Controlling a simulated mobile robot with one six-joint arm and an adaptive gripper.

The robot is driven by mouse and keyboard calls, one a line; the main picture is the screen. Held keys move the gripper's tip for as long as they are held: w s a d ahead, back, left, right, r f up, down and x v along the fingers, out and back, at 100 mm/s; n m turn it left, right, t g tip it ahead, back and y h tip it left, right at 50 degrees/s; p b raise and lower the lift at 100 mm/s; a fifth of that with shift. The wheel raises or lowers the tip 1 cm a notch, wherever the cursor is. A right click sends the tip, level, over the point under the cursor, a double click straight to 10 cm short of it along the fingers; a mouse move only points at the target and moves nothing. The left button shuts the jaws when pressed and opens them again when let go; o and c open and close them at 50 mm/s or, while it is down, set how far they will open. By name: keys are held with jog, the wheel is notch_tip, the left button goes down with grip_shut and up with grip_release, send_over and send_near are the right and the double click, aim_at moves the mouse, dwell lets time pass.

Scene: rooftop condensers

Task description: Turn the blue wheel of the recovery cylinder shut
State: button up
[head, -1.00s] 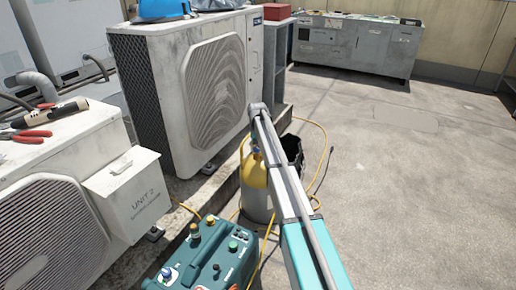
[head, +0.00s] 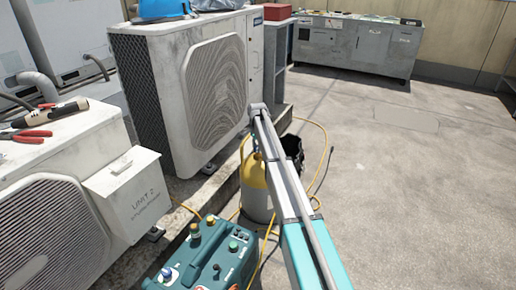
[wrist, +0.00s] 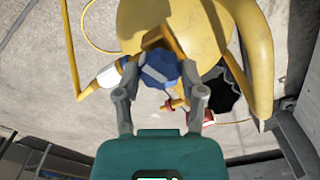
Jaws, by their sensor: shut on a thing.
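The recovery cylinder (head: 256,203) stands upright on the roof floor in the head view, with a grey body and yellow top, partly behind my arm. In the wrist view its yellow top (wrist: 215,30) fills the upper middle. The blue wheel (wrist: 160,68) sits at the cylinder's valve, between my fingertips. My gripper (wrist: 160,80) is shut on the blue wheel, one finger on each side. The gripper and wheel are hidden behind my arm in the head view.
A teal machine (head: 206,256) with knobs stands in front of the cylinder. A yellow hose (head: 325,135) loops on the floor, and a black bucket (head: 294,150) stands behind the cylinder. Condenser units (head: 190,90) line the left. Open floor (head: 420,190) lies to the right.

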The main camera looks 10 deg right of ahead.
jog(key=m, duration=0.5)
jog(key=shift+s+d+m, duration=0.1)
jog(key=shift+d+m, duration=0.1)
jog(key=shift+m, duration=0.1)
jog(key=m, duration=0.5)
jog(key=shift+m, duration=0.3)
jog(key=m, duration=0.5)
jog(key=shift+m, duration=2.4)
jog(key=o, duration=1.1)
jog(key=shift+a, duration=0.1)
jog(key=shift+o, duration=0.2)
